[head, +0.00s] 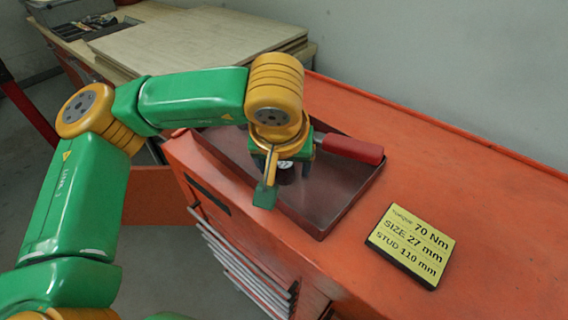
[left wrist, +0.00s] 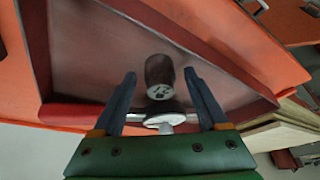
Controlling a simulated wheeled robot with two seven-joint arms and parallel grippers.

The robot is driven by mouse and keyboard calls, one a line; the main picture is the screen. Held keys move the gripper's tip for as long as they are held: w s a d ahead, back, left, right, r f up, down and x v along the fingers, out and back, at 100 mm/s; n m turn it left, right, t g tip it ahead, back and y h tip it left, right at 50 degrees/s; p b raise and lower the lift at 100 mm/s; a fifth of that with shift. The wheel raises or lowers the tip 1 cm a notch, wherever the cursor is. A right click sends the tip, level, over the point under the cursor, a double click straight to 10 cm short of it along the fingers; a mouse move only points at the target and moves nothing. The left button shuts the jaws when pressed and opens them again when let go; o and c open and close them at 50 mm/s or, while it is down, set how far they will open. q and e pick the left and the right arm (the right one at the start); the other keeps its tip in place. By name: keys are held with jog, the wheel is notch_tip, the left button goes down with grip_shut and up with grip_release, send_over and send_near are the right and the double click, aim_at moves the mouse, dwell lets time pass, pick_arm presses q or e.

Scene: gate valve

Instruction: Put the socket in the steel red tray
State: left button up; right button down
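The socket (left wrist: 159,76) is a short dark cylinder with a pale, marked end face. In the left wrist view it is just beyond my fingertips, against the tray floor. In the head view my gripper mostly hides it, and only its dark side and pale face (head: 285,165) show. The steel red tray (head: 335,210) is shallow and brownish red, and sits on the orange-red cabinet top. My left gripper (left wrist: 160,80) is over the tray, its fingers apart with gaps on both sides of the socket. My right gripper is not in view.
A red-handled tool (head: 352,148) extends across the tray toward its right edge; its chrome head (left wrist: 165,117) is beside the socket. A yellow sign (head: 412,243) reads 70 Nm, 27 mm, 110 mm. Wooden boards (head: 195,40) lie at the back left. The cabinet top (head: 480,200) is clear at right.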

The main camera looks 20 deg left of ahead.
pick_arm(q)
jog(key=shift+r+p, duration=0.4)
jog(key=v, duration=1.1)
jog(key=shift+s+r, duration=0.2)
